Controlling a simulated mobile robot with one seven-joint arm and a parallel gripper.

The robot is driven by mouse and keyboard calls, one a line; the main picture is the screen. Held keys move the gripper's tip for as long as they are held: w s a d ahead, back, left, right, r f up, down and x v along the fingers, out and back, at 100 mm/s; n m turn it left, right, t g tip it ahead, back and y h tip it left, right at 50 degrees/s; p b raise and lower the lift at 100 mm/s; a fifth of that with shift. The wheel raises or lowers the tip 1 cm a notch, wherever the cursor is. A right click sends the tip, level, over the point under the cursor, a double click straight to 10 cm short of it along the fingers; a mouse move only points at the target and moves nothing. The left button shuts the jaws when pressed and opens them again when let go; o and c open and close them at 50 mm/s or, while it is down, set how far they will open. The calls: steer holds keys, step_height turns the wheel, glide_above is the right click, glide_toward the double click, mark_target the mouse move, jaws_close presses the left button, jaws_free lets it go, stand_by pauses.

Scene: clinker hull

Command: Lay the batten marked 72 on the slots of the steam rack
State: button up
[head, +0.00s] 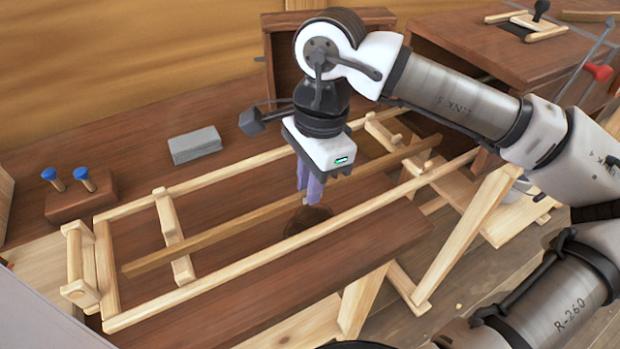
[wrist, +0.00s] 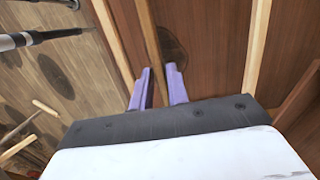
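A long brown batten (head: 225,230) runs lengthwise between the rails of the light wooden rack (head: 165,219). It crosses the rack's left crosspiece and reaches toward the right one; I cannot tell whether it sits in slots. No number is legible on it. My gripper (head: 311,192) points down over the middle of the batten. In the wrist view, my purple fingers (wrist: 158,87) are apart, with the batten (wrist: 149,35) running through the gap between them. I see no clear contact. The gripper hides part of the batten in the head view.
A grey block (head: 195,145) lies on the bench behind the rack. A wooden block with two blue-topped pegs (head: 80,190) stands at the left. A dark wooden box (head: 290,60) stands behind my arm. A red-handled tool (head: 599,72) is at the far right.

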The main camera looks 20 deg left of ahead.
steer(key=o, duration=0.4)
steer(key=r, duration=0.4)
steer(key=w+r, duration=0.1)
steer(key=r, duration=0.4)
steer(key=d+r, duration=0.1)
steer(key=r, duration=0.3)
steer(key=shift+w+r+b, duration=0.15)
steer(key=shift+r+b, duration=0.2)
